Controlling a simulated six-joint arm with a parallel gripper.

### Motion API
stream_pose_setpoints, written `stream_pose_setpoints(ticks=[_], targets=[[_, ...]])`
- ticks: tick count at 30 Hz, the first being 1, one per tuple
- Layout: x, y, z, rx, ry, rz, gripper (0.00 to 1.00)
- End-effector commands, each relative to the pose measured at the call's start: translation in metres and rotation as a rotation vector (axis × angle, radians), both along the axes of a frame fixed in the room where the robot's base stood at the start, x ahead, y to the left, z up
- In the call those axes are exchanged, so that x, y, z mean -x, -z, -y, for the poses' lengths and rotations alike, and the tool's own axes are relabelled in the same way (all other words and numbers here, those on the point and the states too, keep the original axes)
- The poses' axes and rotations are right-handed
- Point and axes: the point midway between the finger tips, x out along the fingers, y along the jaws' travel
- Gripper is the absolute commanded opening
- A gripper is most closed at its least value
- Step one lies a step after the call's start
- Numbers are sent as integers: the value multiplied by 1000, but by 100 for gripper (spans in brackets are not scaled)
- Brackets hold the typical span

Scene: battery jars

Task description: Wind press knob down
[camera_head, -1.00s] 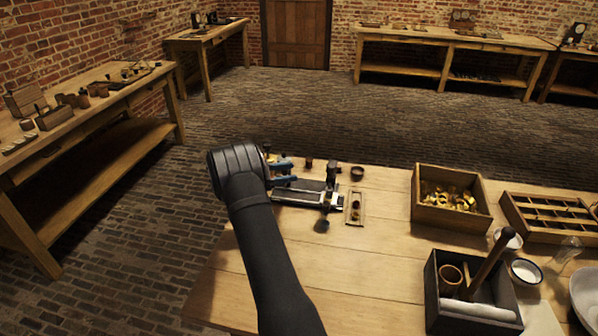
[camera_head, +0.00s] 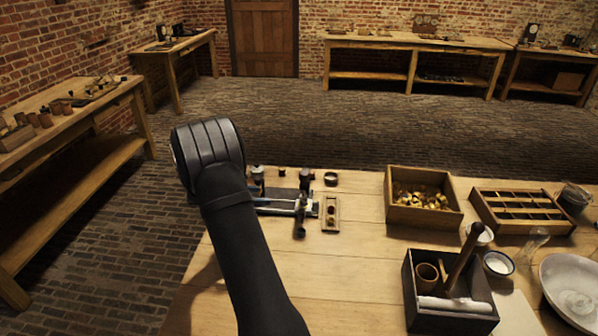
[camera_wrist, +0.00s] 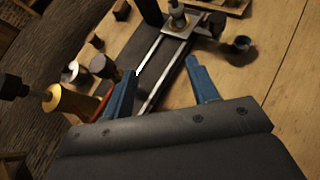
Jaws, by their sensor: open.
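The press (camera_head: 275,209) is a dark metal frame with bright rails at the left end of the table. It also shows in the wrist view (camera_wrist: 150,62), running up and away between my fingers. A dark round knob (camera_wrist: 240,45) stands to the right of the rails; a dark knob (camera_head: 300,231) also shows at the press's front. I cannot tell which one is the press knob. My gripper (camera_wrist: 162,76) is open and empty, with blue fingers above the rails, apart from both knobs. In the head view my arm hides the fingers.
A brass cone-shaped piece (camera_wrist: 73,101) is close to my left finger. A small wooden tray (camera_head: 330,212) lies right of the press. A box of brass parts (camera_head: 398,211), a divided tray (camera_head: 482,218) and a dark caddy (camera_head: 423,318) stand farther right. The front middle tabletop is clear.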

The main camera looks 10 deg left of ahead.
Motion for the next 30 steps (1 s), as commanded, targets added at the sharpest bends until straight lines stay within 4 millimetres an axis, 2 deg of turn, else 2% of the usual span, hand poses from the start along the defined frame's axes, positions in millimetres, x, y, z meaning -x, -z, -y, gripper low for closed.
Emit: stream_pose_setpoints(ticks=[1,9,14,21,30], targets=[[-8,-1,10,-40,-6,18,54],[-39,-7,40,-240,-53,97,54],[-97,-26,55,-370,-55,214,54],[-174,-64,92,-550,-75,382,54],[-244,-117,150,-726,-118,548,54]])
